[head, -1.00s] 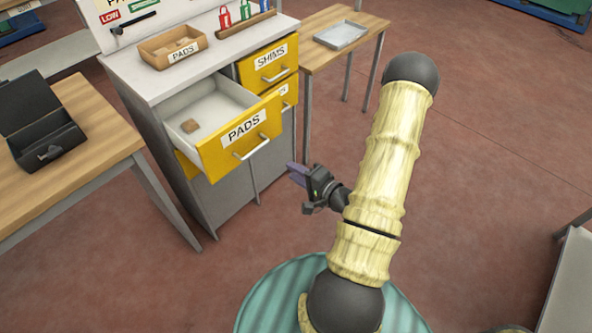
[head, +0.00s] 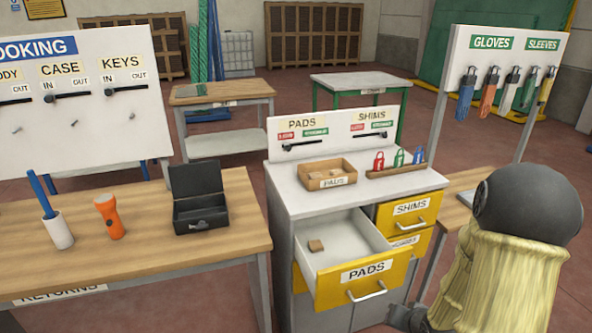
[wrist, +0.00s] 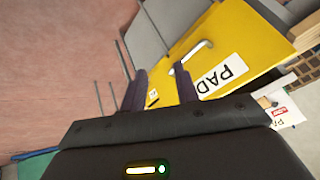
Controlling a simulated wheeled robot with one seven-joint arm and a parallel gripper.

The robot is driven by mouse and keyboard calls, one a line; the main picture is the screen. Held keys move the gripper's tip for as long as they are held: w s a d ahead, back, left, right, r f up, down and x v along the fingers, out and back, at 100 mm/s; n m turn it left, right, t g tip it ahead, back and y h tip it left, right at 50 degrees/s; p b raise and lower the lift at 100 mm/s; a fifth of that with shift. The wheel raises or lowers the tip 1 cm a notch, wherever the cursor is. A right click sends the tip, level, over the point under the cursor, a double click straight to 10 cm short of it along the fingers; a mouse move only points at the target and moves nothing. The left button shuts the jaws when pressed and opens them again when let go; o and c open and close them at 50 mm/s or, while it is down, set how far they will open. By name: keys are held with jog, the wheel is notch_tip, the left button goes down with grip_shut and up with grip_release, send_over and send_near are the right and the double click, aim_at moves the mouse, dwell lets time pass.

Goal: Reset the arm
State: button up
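My gripper (wrist: 160,88) shows in the wrist view with its two dark fingers apart and nothing between them. The yellow front of the PADS drawer (wrist: 225,45) lies beyond the fingertips, apart from them as far as I can tell. In the head view my arm is at the lower right, and only part of my dark wrist shows at the bottom edge; the fingertips are hidden there. The PADS drawer (head: 366,283) is pulled out, with one small brown pad (head: 316,245) inside.
The cabinet (head: 290,198) carries a pads tray (head: 328,180) and a rack of coloured padlocks (head: 396,170). The SHIMS drawer (head: 408,209) is shut. The left bench (head: 160,250) holds an open black box (head: 200,212), an orange flashlight (head: 109,216) and a white cup (head: 57,232).

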jog(key=s+a+r+n+g+p, duration=0.2)
jog(key=s+a+r+n+g, duration=0.2)
jog(key=s+a+r, duration=0.5)
notch_tip(320, 180, up, 4)
jog(key=shift+s+a+f+n+g+h, duration=0.1)
jog(key=shift+s+a+n+g+h, duration=0.1)
jog(key=shift+a+n+g+h, duration=0.15)
jog(key=shift+a, duration=0.1)
